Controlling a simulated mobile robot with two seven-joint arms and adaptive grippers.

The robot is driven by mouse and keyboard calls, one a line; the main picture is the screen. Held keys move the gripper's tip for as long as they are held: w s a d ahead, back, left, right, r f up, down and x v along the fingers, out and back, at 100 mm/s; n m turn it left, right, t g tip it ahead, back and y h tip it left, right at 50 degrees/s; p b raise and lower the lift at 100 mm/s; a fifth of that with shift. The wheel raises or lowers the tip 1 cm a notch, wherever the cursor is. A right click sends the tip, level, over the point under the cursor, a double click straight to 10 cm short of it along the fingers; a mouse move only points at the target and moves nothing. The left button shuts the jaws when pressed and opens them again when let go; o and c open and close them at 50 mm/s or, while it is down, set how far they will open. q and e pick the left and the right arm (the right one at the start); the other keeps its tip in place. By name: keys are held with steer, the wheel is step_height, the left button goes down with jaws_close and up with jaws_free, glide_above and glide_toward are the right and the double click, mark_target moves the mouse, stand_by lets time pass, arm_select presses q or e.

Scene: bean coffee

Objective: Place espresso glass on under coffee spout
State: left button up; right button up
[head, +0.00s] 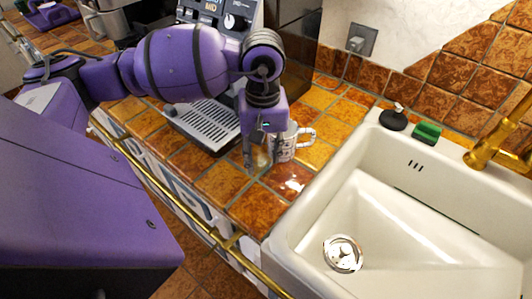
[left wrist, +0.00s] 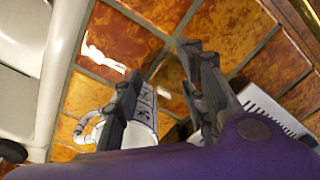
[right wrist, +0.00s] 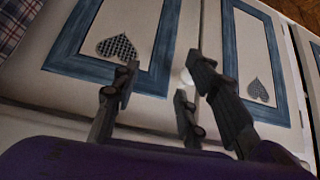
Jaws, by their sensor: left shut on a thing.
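My left gripper (head: 257,158) points down at the counter and is shut on the espresso glass (head: 262,160). The glass is clear and hard to make out between the fingers. In the left wrist view the fingers (left wrist: 165,68) stand apart, and the glass barely shows between them. The coffee machine (head: 211,10) stands behind my left arm, which hides its middle, so I cannot see the spout. Its grey drip tray (head: 206,124) lies left of my left gripper. In the right wrist view my right gripper (right wrist: 165,85) is open and empty, facing cabinet doors.
A patterned mug (head: 284,146) with a handle stands close to the right of my left gripper. The white sink (head: 300,238) is at the right, with a green sponge (head: 427,132) and a gold tap (head: 495,150). A gold rail (head: 180,205) runs along the counter front.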

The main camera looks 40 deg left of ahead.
arm_select(q)
steer(key=shift+s+r, duration=0.15)
steer(key=shift+s, duration=0.3)
steer(key=shift+w+f, duration=0.15)
steer(key=shift+f, duration=0.05)
steer(key=o, duration=0.7)
steer(key=shift+w+f, duration=0.1)
steer(key=shift+f, duration=0.05)
steer(key=o, duration=0.5)
